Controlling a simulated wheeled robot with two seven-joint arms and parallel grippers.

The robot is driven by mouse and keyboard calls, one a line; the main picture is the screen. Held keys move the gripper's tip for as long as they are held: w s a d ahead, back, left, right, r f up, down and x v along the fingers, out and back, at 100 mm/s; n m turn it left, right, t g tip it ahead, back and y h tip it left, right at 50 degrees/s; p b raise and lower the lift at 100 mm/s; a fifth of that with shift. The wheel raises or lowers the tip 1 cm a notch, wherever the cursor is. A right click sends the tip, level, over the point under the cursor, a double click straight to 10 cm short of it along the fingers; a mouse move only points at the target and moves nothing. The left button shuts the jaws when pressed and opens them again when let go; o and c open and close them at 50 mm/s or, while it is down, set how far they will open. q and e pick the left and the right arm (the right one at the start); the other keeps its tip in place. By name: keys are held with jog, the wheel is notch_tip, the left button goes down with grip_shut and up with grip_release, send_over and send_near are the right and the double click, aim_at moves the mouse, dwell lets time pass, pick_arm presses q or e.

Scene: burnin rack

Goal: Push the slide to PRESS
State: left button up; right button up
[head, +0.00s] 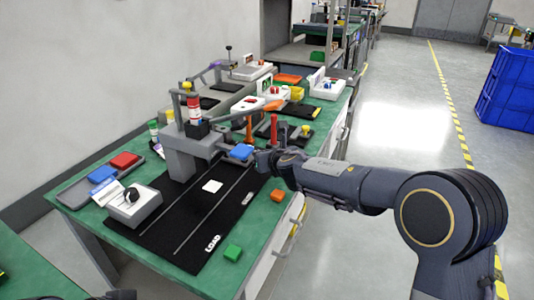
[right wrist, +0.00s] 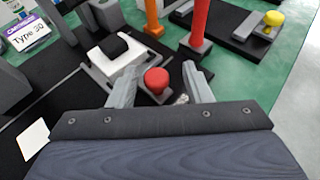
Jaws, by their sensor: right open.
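A black mat (head: 172,226) with two pale lines, a white square (head: 212,186) and a LOAD label (head: 212,243) lies on the green bench. No PRESS label is readable. A grey press-like fixture (head: 180,163) stands at its far end, with a blue block (head: 238,151) to its right. My right gripper (head: 262,160) is just right of the blue block. In the right wrist view, its open fingers (right wrist: 161,88) are on either side of a red knob (right wrist: 156,80); contact is unclear. I cannot tell which part is the slide.
Orange (right wrist: 152,18) and red (right wrist: 198,25) posts stand just beyond my right gripper. A green block (head: 233,252) lies near the bench's front edge. A white box with a black knob (head: 127,200) sits at left, near a grey tray (head: 78,193). Open floor lies at right.

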jog(key=shift+s, duration=0.1)
jog(key=v, duration=0.7)
jog(key=shift+s+d+r, duration=0.1)
jog(key=shift+s+r, duration=0.1)
jog(key=shift+s, duration=0.05)
